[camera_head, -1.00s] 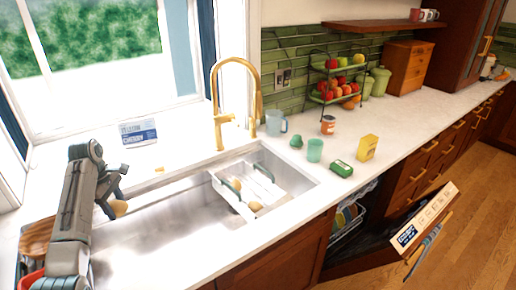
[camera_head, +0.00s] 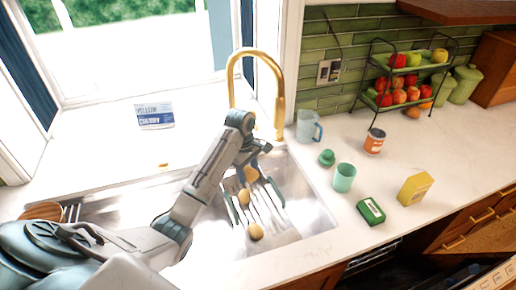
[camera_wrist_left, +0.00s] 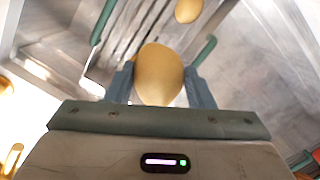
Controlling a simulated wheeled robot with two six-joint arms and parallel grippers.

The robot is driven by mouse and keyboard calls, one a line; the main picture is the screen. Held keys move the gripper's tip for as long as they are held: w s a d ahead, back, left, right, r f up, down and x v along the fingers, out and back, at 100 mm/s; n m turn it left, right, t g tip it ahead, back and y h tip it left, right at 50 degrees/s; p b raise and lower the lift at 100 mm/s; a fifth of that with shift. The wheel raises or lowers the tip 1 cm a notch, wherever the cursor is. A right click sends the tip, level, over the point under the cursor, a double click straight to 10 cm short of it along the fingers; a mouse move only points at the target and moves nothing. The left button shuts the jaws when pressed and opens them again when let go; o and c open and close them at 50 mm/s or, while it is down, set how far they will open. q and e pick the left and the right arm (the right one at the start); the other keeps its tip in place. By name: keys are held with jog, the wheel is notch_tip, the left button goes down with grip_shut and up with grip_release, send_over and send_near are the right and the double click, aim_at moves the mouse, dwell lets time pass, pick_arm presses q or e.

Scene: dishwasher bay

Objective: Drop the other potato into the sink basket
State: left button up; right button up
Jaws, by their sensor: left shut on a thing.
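My left gripper (camera_head: 252,163) is shut on a yellow-brown potato (camera_head: 250,175), held above the sink basket. In the left wrist view the held potato (camera_wrist_left: 158,77) sits between the two blue-grey fingers. The sink basket (camera_head: 268,212) is a pale slatted tray with green handles, set in the right part of the sink. A second potato (camera_head: 256,231) lies in the basket toward its near end; it also shows at the top of the left wrist view (camera_wrist_left: 188,10). My arm covers part of the sink. My right gripper is not in view.
A gold faucet (camera_head: 278,100) rises behind the basket. A blue pitcher (camera_head: 307,126), a green cup (camera_head: 344,177), a green box (camera_head: 371,211), a yellow box (camera_head: 414,188) and a jar (camera_head: 374,141) stand on the counter to the right. A sponge packet (camera_head: 155,115) stands on the sill.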

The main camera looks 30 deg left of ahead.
aim_at(248, 179)
pick_arm(q)
jog(key=shift+s+r, duration=0.25)
jog(key=shift+r, duration=0.1)
jog(key=shift+d+f, duration=0.15)
jog(key=shift+f, duration=0.45)
notch_tip(248, 179, down, 3)
jog(key=shift+r, duration=0.1)
notch_tip(248, 179, down, 2)
jog(key=shift+f, duration=0.1)
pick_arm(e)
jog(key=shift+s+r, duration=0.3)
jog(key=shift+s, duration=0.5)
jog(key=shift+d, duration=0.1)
